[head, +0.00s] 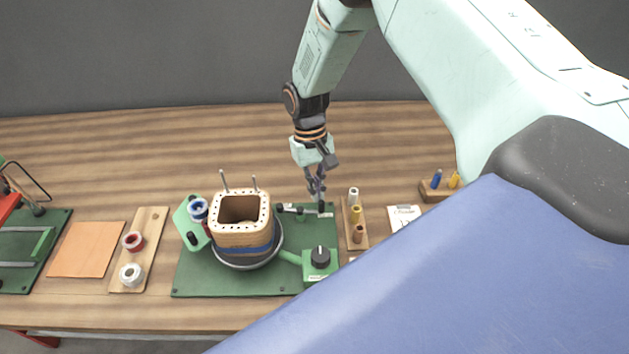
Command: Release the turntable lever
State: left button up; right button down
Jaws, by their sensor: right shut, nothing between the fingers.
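A turntable (275,254) on a green base plate (200,284) carries a square wooden coil former (243,231) with dark and blue winding around its lower part. Behind and right of it a short metal bar with dark ends (297,210) lies on the plate; it looks like the lever, but I cannot be sure. My right gripper (318,198) points down at the right part of this bar. Its fingers are shut with nothing between them; whether they touch the bar cannot be told. My left gripper is not in view.
A green box with a black knob (320,258) sits at the plate's front right. Wooden holders with small spools (355,236) and pegs (430,193) stand to the right. A spool board (153,230) and orange sheet (90,262) lie left. The table behind is clear.

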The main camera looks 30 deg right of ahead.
jog(key=shift+s+m+y+p, duration=0.3)
jog(key=shift+s+m+p, duration=0.1)
jog(key=shift+m, duration=0.5)
jog(key=shift+w, duration=0.1)
jog(key=a+v, duration=0.1)
jog(key=v, duration=1.1)
jog(key=shift+d, duration=0.45)
